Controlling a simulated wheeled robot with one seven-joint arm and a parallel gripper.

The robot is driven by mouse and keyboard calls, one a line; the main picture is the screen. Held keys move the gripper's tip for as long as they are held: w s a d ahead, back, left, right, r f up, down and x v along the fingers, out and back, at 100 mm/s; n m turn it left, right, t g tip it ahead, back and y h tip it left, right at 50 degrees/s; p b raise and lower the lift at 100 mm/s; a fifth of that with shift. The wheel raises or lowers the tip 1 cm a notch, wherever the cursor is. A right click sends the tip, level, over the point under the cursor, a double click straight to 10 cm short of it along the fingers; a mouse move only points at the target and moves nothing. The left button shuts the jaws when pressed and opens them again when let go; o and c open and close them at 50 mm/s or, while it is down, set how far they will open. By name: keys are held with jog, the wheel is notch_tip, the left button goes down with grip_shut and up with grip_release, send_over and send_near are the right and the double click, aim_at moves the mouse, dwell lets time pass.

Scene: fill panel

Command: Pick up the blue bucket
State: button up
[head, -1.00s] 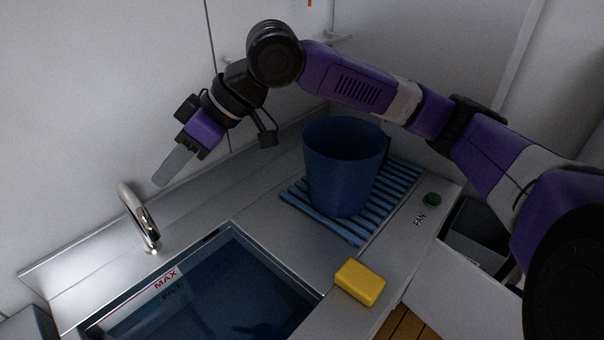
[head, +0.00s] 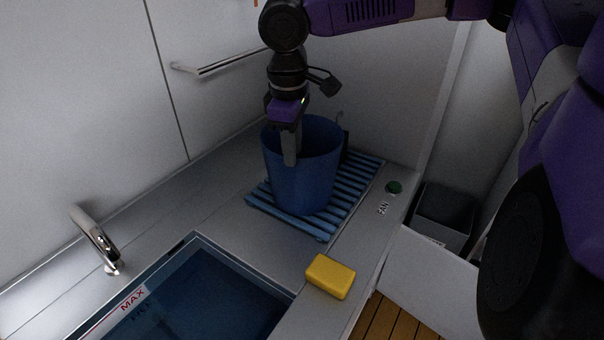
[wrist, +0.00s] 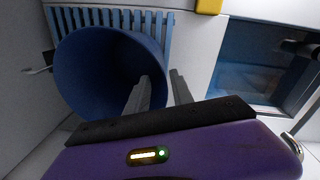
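The blue bucket (head: 305,185) stands upright on a blue slatted mat (head: 335,215) on the counter, and it also shows in the wrist view (wrist: 85,95), its mouth facing the camera. My gripper (head: 290,160) points down at the bucket's near rim. In the wrist view my gripper (wrist: 161,76) has its two fingers apart, one over the bucket's mouth and the other outside the wall, with the rim between them. I cannot tell whether either finger touches the wall.
A sink (head: 200,295) of dark water with a tap (head: 98,242) lies at the front left. A yellow sponge (head: 330,276) sits on its edge. A wall rail (head: 215,65) is behind.

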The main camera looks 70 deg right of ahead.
aim_at(292, 172)
jog(key=f, duration=0.4)
jog(key=shift+w+f, duration=0.2)
jog(key=shift+f, duration=0.2)
grip_shut()
dwell(1.0)
